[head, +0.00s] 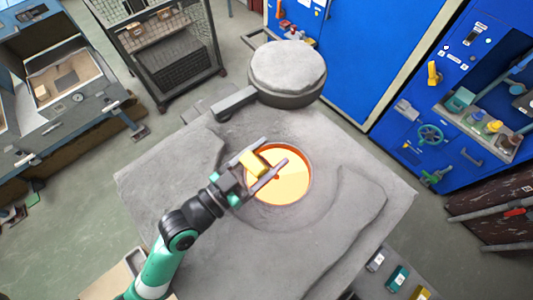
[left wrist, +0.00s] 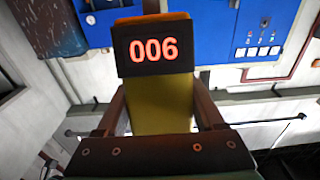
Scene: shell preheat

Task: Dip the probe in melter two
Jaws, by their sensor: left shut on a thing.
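A grey melter (head: 330,222) fills the middle of the head view, with a round opening of glowing orange melt (head: 293,187). No number shows on it. Its thick round lid (head: 287,66) is swung aside at the back. My left gripper (head: 272,155) is shut on the yellow probe (head: 252,163), over the left part of the opening. In the left wrist view the probe's yellow body (left wrist: 160,105) sits between both fingers, and its display (left wrist: 154,45) reads 006 in red. The probe's lower end is hidden, so I cannot tell whether it touches the melt. My right gripper is not in view.
A wire-mesh cart (head: 160,50) stands at the back left, and a grey-blue machine (head: 65,95) at the far left. Blue cabinets (head: 365,60) line the back right. Several small coloured blocks, including a teal one (head: 397,278), lie at the lower right.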

